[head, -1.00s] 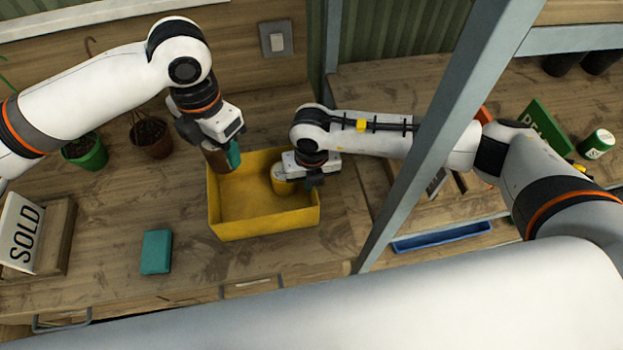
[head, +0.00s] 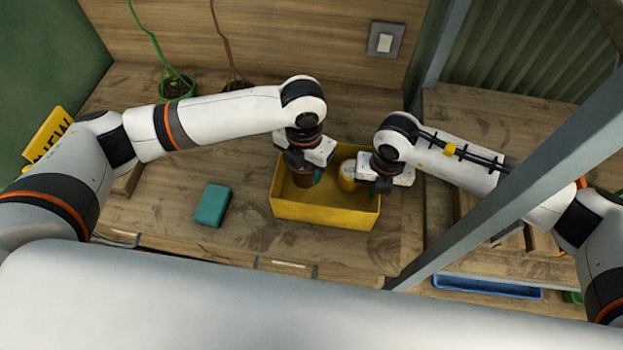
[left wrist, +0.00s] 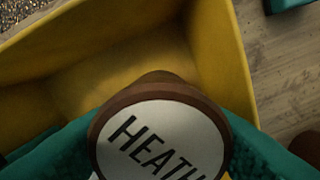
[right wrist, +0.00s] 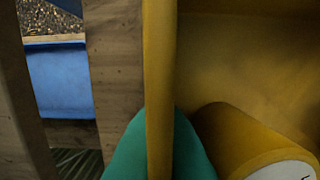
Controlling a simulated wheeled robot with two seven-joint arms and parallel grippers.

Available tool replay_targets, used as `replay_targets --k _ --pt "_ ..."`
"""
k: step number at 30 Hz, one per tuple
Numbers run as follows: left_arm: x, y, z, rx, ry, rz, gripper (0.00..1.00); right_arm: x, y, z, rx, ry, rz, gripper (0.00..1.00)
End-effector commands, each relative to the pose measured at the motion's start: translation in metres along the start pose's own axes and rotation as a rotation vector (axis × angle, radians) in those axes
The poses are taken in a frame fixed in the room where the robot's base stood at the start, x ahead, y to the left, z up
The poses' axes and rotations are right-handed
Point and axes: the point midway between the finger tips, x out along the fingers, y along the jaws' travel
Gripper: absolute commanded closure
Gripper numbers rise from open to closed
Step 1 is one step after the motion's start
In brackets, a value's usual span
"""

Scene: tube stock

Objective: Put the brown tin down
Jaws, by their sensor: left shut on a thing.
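The brown tin (head: 302,179) is between the fingers of my left gripper (head: 305,170), over or inside the yellow crate (head: 322,214). In the left wrist view the tin (left wrist: 158,88) shows its white lid lettered "HEATH", with teal fingers on both sides and the crate's walls beyond. I cannot tell whether its base touches the crate floor. My right gripper (head: 382,187) is at the crate's right wall. In the right wrist view its teal fingers (right wrist: 160,150) sit against both sides of that wall.
A yellow tin (head: 347,171) stands inside the crate at the right, close to my right gripper. A teal block (head: 212,205) lies on the bench left of the crate. A green plant pot (head: 177,88) stands at the back. A grey post (head: 470,215) rises at the right.

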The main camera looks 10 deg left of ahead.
Motion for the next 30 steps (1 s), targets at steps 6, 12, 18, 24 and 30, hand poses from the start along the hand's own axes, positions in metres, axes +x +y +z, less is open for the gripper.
replay_targets --k 6,12,18,24,30 --pt "0.020 0.000 0.000 0.001 0.000 0.001 0.75 -0.001 0.000 0.000 0.000 0.001 0.000 1.00" --pt "0.047 0.000 0.000 0.000 -0.002 0.000 0.75 -0.001 0.000 0.000 0.000 0.001 -0.001 1.00" --pt "0.052 0.000 0.000 0.002 0.001 0.000 0.75 -0.001 0.000 0.000 0.000 0.001 -0.001 1.00" --pt "0.055 0.000 0.000 0.002 0.000 0.000 0.75 -0.001 0.000 0.000 0.000 0.001 -0.001 1.00" --pt "0.055 0.000 0.000 0.002 0.000 0.000 0.26 -0.001 0.000 0.000 0.000 0.001 -0.001 1.00"
